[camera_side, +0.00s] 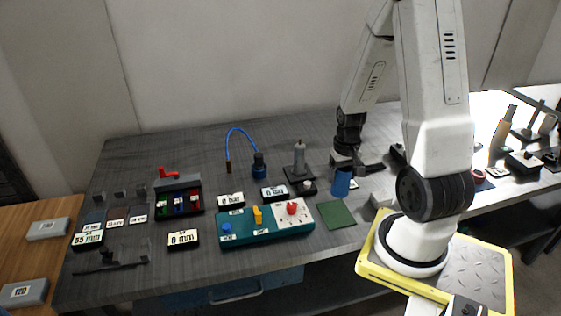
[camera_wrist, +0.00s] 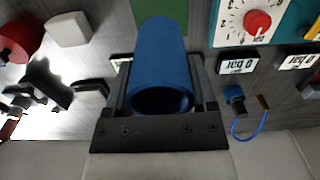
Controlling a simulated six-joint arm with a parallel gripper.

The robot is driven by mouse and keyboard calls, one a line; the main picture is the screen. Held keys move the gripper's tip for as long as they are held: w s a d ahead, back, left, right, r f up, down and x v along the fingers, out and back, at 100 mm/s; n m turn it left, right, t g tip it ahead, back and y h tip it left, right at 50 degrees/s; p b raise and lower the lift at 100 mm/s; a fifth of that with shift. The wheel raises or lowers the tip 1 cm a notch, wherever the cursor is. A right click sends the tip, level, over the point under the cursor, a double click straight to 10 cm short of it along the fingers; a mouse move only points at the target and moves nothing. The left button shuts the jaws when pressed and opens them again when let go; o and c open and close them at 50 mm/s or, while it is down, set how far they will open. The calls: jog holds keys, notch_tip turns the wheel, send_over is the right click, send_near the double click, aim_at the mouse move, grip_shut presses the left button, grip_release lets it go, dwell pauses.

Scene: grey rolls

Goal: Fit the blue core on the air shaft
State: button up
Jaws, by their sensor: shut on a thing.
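The blue core (camera_side: 341,182) is a hollow tube, held upright beneath my gripper (camera_side: 350,164). In the wrist view the blue core (camera_wrist: 160,50) sits between the two fingers of my gripper (camera_wrist: 160,78), with its open end toward the camera. The fingers are shut on its sides. I cannot tell whether its lower end touches the table. The air shaft (camera_side: 300,159) looks like the grey upright post on a dark square base, to the left of the core and apart from it. The shaft is not clearly seen in the wrist view.
A teal panel (camera_side: 240,237) with knobs and a red dial (camera_side: 292,208) lies front left of the core. A green mat (camera_side: 337,215) is just in front. A blue hose with a fitting (camera_side: 259,166) stands left of the shaft. Small display blocks lie between shaft and panel.

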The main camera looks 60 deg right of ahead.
jog(key=shift+r, duration=0.7)
jog(key=w+d+r, duration=0.5)
jog(key=w+r, duration=0.1)
jog(key=w, duration=0.3)
jog(key=w+d+r, duration=0.5)
jog(key=w+d, duration=0.1)
jog(key=w, duration=0.3)
jog(key=shift+r, duration=0.35)
jog(key=shift+f, duration=0.15)
jog(key=shift+f, duration=2.75)
